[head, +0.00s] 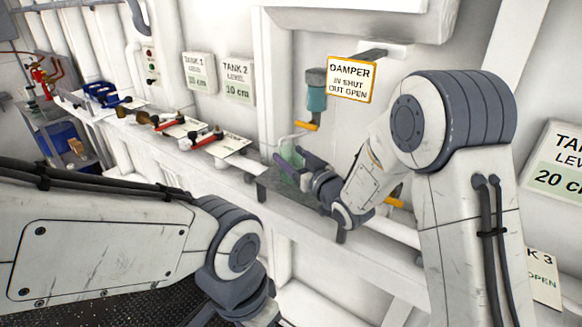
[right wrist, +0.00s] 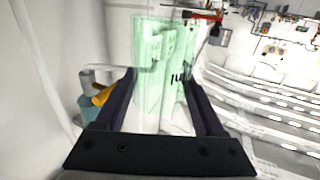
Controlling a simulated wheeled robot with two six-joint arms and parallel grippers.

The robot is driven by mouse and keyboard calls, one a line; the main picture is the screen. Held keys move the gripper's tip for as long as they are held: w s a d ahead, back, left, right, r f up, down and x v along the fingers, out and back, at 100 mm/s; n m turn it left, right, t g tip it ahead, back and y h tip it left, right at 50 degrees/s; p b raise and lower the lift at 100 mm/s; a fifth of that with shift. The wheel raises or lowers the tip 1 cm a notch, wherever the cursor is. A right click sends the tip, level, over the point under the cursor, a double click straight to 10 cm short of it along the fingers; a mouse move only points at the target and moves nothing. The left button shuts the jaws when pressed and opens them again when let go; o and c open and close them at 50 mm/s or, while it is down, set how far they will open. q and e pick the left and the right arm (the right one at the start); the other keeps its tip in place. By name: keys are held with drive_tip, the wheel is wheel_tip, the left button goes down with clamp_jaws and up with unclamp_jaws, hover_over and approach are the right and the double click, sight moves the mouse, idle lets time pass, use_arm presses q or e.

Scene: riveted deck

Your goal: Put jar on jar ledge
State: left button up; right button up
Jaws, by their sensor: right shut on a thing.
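The jar (head: 292,154) is pale green and see-through. My right gripper (head: 290,168) is shut on it, and its dark fingers partly cover it in the head view. In the right wrist view the jar (right wrist: 152,62) stands between the two fingers (right wrist: 163,100), with a dark mark on its side. A dark grey ledge (head: 277,196) juts from the wall below the gripper. I cannot tell whether the jar touches it. My left arm comes in from the left; its fingers are out of the picture.
A teal cylinder (head: 316,98) with an orange handle hangs on the wall behind the jar, beside a DAMPER sign (head: 351,79). Red-handled valves (head: 207,138) and a blue item (head: 93,97) sit along the white beam to the left.

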wheel_tip(320, 180, down, 4)
drive_tip(key=shift+a+r+p, duration=0.15)
drive_tip(key=shift+p, duration=0.45)
drive_tip(key=shift+f, duration=0.2)
drive_tip(key=shift+f, duration=0.15)
drive_tip(key=o, duration=1.6)
drive_tip(key=shift+c, duration=0.2)
